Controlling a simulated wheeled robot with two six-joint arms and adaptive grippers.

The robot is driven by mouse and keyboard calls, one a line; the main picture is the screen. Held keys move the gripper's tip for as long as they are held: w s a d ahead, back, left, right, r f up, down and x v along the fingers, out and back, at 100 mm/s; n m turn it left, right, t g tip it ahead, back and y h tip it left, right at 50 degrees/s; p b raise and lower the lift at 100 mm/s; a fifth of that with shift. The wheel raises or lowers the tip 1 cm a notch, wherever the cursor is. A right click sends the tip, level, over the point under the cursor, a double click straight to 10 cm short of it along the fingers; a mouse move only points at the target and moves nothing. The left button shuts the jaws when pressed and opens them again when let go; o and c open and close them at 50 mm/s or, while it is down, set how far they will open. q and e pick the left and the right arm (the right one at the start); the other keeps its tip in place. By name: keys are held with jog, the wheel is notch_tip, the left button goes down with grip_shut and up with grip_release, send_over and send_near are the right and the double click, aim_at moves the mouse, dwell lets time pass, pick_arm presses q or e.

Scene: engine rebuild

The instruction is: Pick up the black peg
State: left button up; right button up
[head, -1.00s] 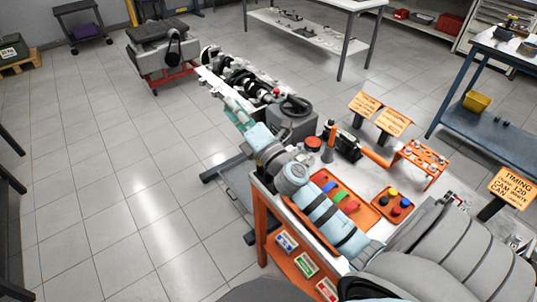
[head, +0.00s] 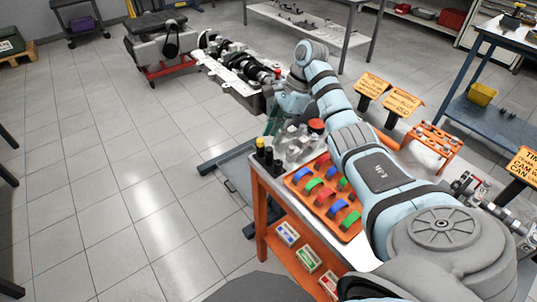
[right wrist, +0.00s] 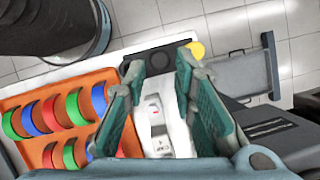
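Dark upright pieces (head: 268,154) stand at the near left corner of the workbench (head: 262,185), beside a yellow-topped one (head: 260,142). I cannot tell for sure which of them is the black peg. In the right wrist view a black block (right wrist: 163,52) with round dark spots lies just beyond the fingertips, with a yellow round top (right wrist: 196,49) at its right end. My right gripper (head: 277,124) points down above this corner; in its wrist view the teal fingers (right wrist: 160,67) are apart with nothing between them. My left gripper is not in view.
An orange tray (head: 347,236) of red, green and blue half-rings lies beside my right arm. A red-capped item (head: 316,125) stands near the gripper. Orange signs (head: 402,101) and an orange rack (head: 436,140) are farther right. Open floor lies left of the bench.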

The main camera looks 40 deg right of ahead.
aim_at(270, 148)
jog(key=b+x, duration=0.2)
jog(key=x, duration=0.1)
jog(key=b+x, duration=0.1)
jog(key=shift+s+d+f+b, duration=0.15)
jog(key=shift+d+f+b, duration=0.1)
jog(key=shift+f+b, duration=0.15)
jog(key=shift+a+f, duration=0.15)
jog(key=shift+r, duration=0.2)
grip_shut()
notch_tip(270, 148, up, 20)
jog(key=p, duration=2)
